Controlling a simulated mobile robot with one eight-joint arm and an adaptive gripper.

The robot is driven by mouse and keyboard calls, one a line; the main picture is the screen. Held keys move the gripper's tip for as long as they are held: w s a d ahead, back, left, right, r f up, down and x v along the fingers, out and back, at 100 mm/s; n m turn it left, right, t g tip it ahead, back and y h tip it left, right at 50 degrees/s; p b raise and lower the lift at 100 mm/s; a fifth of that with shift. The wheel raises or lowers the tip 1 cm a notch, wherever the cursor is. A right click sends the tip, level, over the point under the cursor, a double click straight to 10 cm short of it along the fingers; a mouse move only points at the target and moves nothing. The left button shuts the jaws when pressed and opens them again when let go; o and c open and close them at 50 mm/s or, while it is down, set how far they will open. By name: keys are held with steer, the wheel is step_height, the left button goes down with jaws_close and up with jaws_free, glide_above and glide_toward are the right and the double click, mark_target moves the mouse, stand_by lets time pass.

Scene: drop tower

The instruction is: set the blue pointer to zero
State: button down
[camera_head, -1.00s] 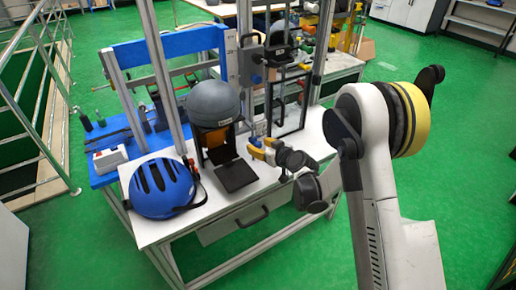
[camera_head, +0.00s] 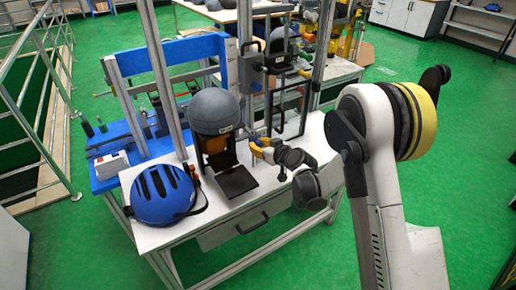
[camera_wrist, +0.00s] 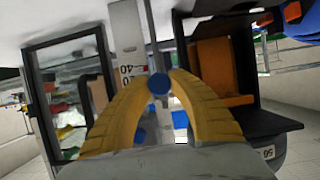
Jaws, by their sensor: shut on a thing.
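In the wrist view the blue pointer's round knob (camera_wrist: 158,83) sits between the yellow fingertips of my gripper (camera_wrist: 159,86), which are shut on it. Just behind it runs the pale scale strip (camera_wrist: 127,38), with "40" and part of a lower number showing. The wrist picture appears upside down. I cannot read the exact mark at which the pointer stands. In the head view my gripper (camera_head: 260,149) is at the low end of the tower, right of the dark headform carriage; the pointer is mostly hidden there.
A grey headform (camera_head: 215,111) hangs on the tower above a black plate (camera_head: 236,182). A blue helmet (camera_head: 163,193) lies on the white bench (camera_head: 208,222). A black frame (camera_head: 305,108) stands close to my gripper's right. The bench's right corner is free.

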steer(key=shift+w+r, duration=0.1)
steer(key=shift+r, duration=0.15)
steer(key=c, duration=1.2)
jaws_free()
steer(key=v, duration=1.2)
steer(key=shift+d, duration=0.1)
